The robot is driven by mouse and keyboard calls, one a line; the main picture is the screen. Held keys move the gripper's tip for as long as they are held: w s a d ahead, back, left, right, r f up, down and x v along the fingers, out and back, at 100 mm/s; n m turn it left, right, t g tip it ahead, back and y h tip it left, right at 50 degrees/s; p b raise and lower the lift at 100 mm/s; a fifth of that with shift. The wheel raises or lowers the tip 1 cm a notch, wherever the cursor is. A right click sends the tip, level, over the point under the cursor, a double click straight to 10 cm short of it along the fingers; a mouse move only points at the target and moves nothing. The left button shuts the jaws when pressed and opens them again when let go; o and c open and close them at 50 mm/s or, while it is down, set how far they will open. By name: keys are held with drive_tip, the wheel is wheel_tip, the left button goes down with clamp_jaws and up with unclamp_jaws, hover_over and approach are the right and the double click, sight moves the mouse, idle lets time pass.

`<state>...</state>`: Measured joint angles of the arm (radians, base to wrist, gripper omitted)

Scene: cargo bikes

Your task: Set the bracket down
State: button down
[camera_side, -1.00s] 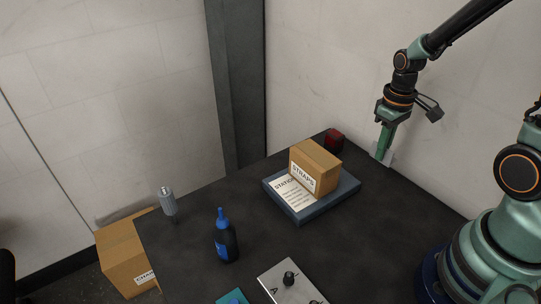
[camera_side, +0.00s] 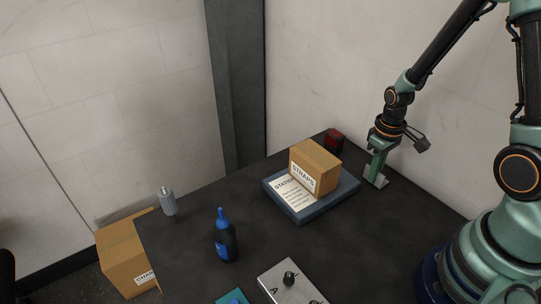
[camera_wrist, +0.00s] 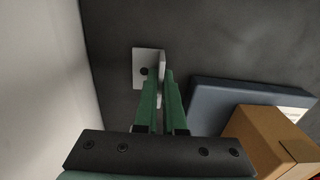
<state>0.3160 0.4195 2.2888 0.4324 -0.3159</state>
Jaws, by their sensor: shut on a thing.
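The bracket (camera_side: 376,177) is a small light-grey metal angle piece at the right of the table in the side view. My gripper (camera_side: 374,166) is shut on it from above. In the wrist view, the bracket (camera_wrist: 147,67) shows a flat plate with a dark hole and an upright flange between my green fingertips (camera_wrist: 160,82). The bracket is at or very close to the dark table top; I cannot tell whether it touches. My fingers hide part of the flange.
A blue-grey tray (camera_side: 329,207) with a STRAPS box (camera_side: 316,167) and a sheet lies just left of the bracket. A dark red object (camera_side: 334,140) stands behind. A blue-capped bottle (camera_side: 226,243) and grey-topped piece (camera_side: 168,203) are farther left. The wall is close on the right.

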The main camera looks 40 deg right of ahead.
drive_tip(key=shift+f, duration=0.1)
drive_tip(key=c, duration=1)
unclamp_jaws()
wheel_tip(320, 180, up, 12)
drive_tip(key=s+a+r+t, duration=0.1)
drive_tip(key=a+r+t, duration=0.4)
drive_tip(key=a+r, duration=0.4)
drive_tip(key=shift+s+a+r+t, duration=0.3)
drive_tip(key=shift+a+r, duration=0.1)
drive_tip(key=shift+r, duration=1.15)
